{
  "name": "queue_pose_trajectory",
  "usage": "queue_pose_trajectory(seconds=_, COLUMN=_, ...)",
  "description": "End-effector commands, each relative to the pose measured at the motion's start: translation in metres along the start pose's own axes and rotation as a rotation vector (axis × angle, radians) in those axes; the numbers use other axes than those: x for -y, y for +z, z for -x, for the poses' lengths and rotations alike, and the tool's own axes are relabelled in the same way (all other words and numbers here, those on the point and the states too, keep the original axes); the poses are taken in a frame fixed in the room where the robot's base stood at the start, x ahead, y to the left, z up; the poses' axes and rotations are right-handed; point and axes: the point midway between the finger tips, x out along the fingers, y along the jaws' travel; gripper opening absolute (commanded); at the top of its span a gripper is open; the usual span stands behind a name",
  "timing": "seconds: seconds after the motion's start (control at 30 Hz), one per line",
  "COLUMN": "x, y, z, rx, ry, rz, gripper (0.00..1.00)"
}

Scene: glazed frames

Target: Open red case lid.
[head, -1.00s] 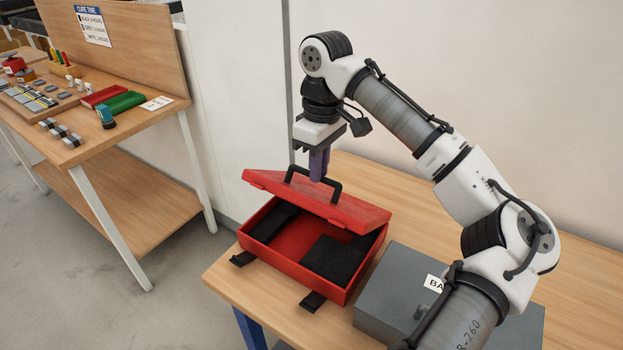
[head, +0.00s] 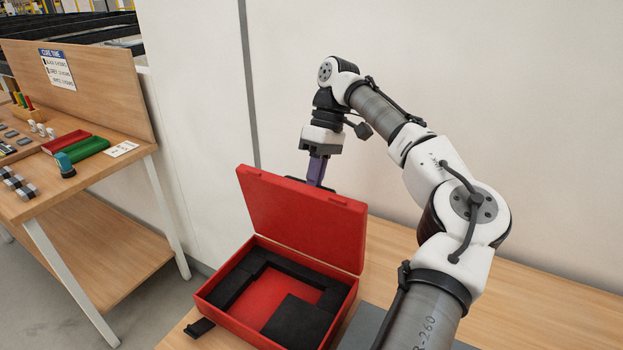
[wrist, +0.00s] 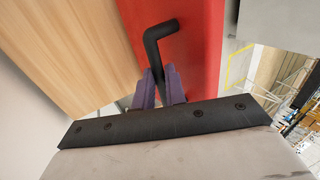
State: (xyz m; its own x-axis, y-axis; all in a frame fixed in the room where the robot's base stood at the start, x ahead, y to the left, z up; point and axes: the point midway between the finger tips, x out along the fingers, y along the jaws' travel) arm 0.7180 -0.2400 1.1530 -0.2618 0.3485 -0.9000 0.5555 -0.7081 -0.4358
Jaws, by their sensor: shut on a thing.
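The red case (head: 265,300) stands open on the wooden table, with black foam pieces (head: 305,322) inside along its walls and in a corner. Its red lid (head: 300,220) is raised, close to upright at the back of the case. My gripper (head: 317,180) is behind the top edge of the lid. In the wrist view my gripper's purple fingers (wrist: 160,88) are shut on the black handle (wrist: 157,45), beside the lid's red outer face (wrist: 200,55). Most of the handle is hidden behind the lid in the head view.
A wooden bench (head: 125,160) at the left carries red and green trays (head: 80,150) and small parts. Black latches (head: 200,328) stick out at the case front. The wall is close behind.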

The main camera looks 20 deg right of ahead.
Motion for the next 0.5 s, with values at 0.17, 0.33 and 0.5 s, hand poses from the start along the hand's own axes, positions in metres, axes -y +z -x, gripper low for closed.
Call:
queue_pose_trajectory(seconds=0.17, x=-0.0086, y=0.0009, z=-0.0078, rx=0.010, ry=-0.005, rz=-0.003, gripper=0.00)
queue_pose_trajectory(seconds=0.33, x=-0.0095, y=0.0009, z=-0.0080, rx=0.011, ry=-0.005, rz=-0.003, gripper=0.00)
queue_pose_trajectory(seconds=0.5, x=-0.0093, y=0.0008, z=-0.0081, rx=0.011, ry=-0.005, rz=-0.003, gripper=0.00)
